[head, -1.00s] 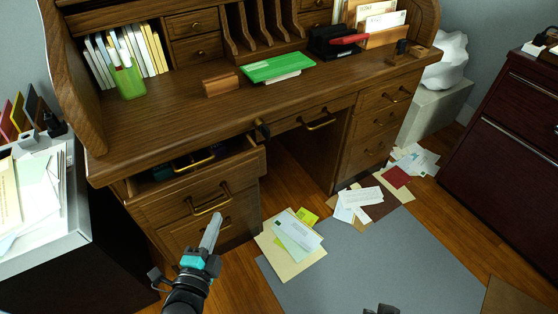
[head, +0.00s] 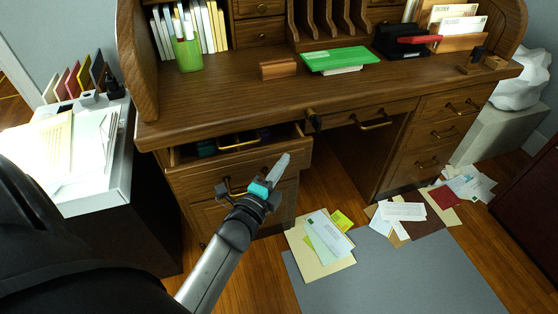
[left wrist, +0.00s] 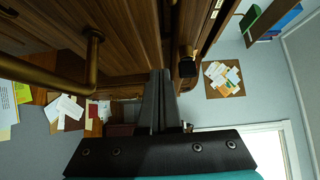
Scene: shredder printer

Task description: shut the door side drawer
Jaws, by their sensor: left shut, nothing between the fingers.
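The open drawer (head: 285,158) is the top one on the desk's left side, pulled part way out, with dark and blue items (head: 207,147) inside. My left gripper (head: 276,172) is shut and empty, pointing up and right across the right part of the drawer front. I cannot tell whether it touches. In the left wrist view the shut fingers (left wrist: 158,100) lie close to wooden fronts, with a brass handle (left wrist: 90,55) to their left and a dark knob (left wrist: 187,66) to their right. My right gripper is out of view.
The roll-top desk (head: 400,90) carries a green cup (head: 188,54), a green folder (head: 340,58) and a letter holder. A white-topped cabinet (head: 115,165) stands close on the left. Papers (head: 325,240) lie on the floor by a grey mat (head: 390,275). The knee space is free.

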